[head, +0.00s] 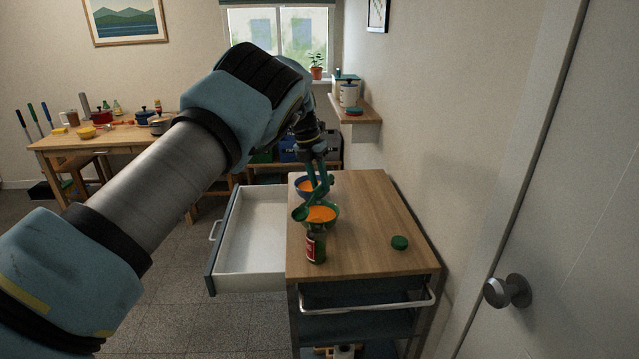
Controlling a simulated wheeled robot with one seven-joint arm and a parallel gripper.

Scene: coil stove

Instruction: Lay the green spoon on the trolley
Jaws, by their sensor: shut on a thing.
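The trolley (375,205) has a wooden top and stands in the middle right of the head view. My gripper (321,186) points down over the far left part of its top and is shut on the green spoon (301,213). The spoon's head hangs at the left rim of a green bowl (333,223) of orange food. I cannot tell whether it touches the bowl. Much of the handle blends with the fingers.
A blue bowl (299,190) of orange food stands behind. A dark bottle (317,247) with a red label stands in front, and a green lid (400,243) lies at the right. The trolley's drawer (255,240) is open leftward. The top's right half is mostly clear, beside the wall.

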